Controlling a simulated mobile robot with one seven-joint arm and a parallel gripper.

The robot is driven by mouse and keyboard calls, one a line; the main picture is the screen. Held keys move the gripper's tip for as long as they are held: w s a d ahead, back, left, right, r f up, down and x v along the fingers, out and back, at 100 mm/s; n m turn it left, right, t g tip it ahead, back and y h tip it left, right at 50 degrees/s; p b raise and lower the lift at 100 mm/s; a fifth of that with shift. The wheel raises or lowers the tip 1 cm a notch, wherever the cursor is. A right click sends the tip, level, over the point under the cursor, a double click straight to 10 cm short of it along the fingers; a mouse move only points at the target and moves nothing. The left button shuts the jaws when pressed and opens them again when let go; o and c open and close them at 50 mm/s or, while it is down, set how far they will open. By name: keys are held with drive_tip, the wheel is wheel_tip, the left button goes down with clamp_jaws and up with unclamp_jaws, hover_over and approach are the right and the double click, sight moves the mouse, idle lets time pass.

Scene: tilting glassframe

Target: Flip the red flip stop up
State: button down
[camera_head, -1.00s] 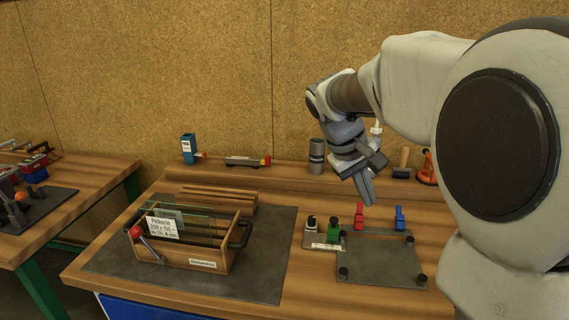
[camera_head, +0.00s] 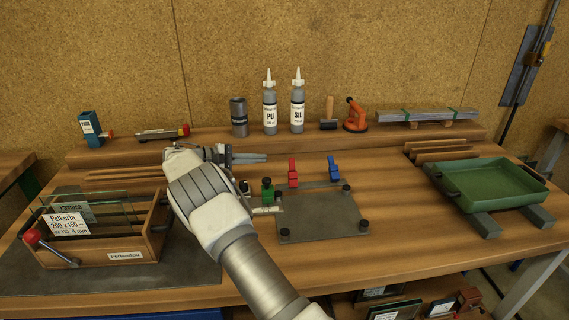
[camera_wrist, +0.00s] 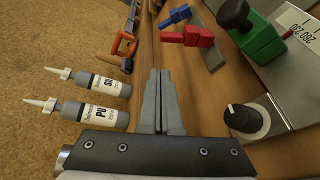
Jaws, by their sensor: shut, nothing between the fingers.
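The red flip stop (camera_head: 292,172) stands at the back edge of the grey plate fixture (camera_head: 325,222), left of the blue flip stop (camera_head: 334,168). In the wrist view the red flip stop (camera_wrist: 187,37) lies just beyond and right of my fingertips, beside the blue one (camera_wrist: 175,16). My gripper (camera_head: 266,158) points right, a little left of the red stop and apart from it. In the wrist view my gripper (camera_wrist: 161,72) has its two fingers together with nothing between them. A green block with a dark knob (camera_head: 267,188) is on the fixture's left part.
Two bottles (camera_head: 270,108) (camera_head: 298,106), a dark cylinder (camera_head: 239,117) and an orange-handled tool (camera_head: 355,116) stand on the back ledge. A wooden glass box (camera_head: 105,240) is at left. A green tray (camera_head: 495,184) is at right. The table in front of the tray is clear.

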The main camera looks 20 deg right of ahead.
sight(291, 163)
drive_tip(key=shift+w+a+f+t+h, duration=0.25)
drive_tip(key=shift+w+a+f, duration=0.1)
drive_tip(key=shift+f, duration=0.25)
drive_tip(key=shift+w+a+f+t+h, duration=0.15)
drive_tip(key=shift+w+a+f+h, duration=0.15)
drive_tip(key=shift+f, duration=0.3)
drive_tip(key=d, duration=0.3)
drive_tip(key=d+f, duration=0.1)
drive_tip(key=d, duration=0.3)
drive_tip(key=w+d+b, duration=0.1)
drive_tip(key=d, duration=0.2)
drive_tip(key=shift+d+f, duration=0.15)
drive_tip(key=shift+f, duration=0.1)
drive_tip(key=shift+s+a+r, duration=0.35)
drive_tip(key=shift+s+r, duration=0.15)
drive_tip(key=shift+s, duration=0.2)
drive_tip(key=shift+s+a+r, duration=0.1)
drive_tip(key=shift+s+r, duration=0.15)
drive_tip(key=shift+s, duration=0.3)
drive_tip(key=shift+s+a+r, duration=0.1)
drive_tip(key=shift+s+r, duration=0.1)
drive_tip(key=shift+s, duration=0.3)
drive_tip(key=shift+s+a+r, duration=0.2)
drive_tip(key=shift+s+r, duration=0.1)
drive_tip(key=shift+s, duration=0.4)
drive_tip(key=shift+s+r, duration=0.1)
drive_tip(key=shift+s, duration=0.45)
drive_tip(key=shift+a, duration=0.15)
